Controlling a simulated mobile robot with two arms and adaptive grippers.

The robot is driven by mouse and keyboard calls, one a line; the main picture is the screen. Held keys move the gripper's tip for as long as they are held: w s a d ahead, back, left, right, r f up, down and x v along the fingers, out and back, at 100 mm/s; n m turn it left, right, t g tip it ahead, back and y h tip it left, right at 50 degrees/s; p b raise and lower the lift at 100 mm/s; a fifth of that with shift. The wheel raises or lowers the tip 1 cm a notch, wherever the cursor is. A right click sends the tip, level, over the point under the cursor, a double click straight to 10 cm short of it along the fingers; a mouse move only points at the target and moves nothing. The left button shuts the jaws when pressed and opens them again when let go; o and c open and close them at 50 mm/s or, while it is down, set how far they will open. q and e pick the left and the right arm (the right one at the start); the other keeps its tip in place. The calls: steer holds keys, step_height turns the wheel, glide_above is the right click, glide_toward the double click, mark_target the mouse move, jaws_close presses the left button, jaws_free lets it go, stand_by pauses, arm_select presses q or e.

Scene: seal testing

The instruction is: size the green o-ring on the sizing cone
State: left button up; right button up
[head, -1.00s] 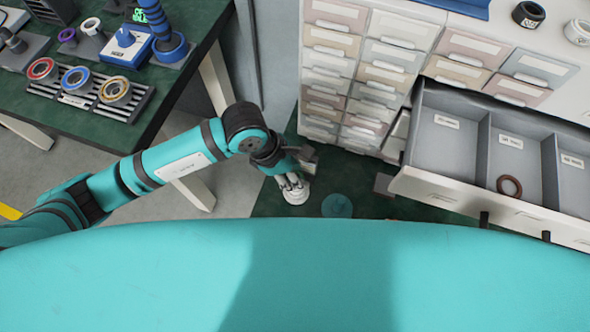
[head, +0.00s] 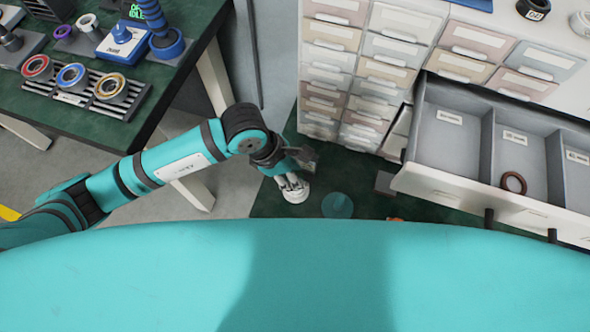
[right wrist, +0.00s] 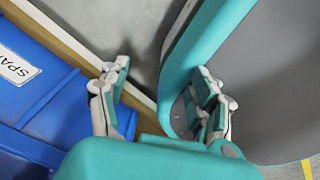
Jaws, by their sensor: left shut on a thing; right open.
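My left gripper (head: 293,186) points down over the green work surface at the middle. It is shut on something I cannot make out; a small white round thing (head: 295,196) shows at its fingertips. I cannot tell whether this is part of the sizing cone. No green o-ring can be made out. A translucent teal disc (head: 337,205) lies just right of the gripper, apart from it. My right gripper (right wrist: 160,95) is open and empty in the right wrist view, its fingers wide apart. It does not show in the head view.
An open drawer (head: 440,185) at right holds a brown ring (head: 513,183). A drawer cabinet (head: 345,75) stands behind. A rack (head: 85,92) with red, blue and gold rings is on the left table. A blue bin (right wrist: 40,95) is beside my right gripper.

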arm_select(q)
steer(key=shift+f+b, duration=1.05)
steer(key=shift+f, duration=0.25)
steer(key=o, duration=0.8)
steer(key=shift+r, duration=0.1)
steer(key=shift+c, duration=0.2)
step_height(320, 180, up, 9)
steer(key=p, duration=0.6)
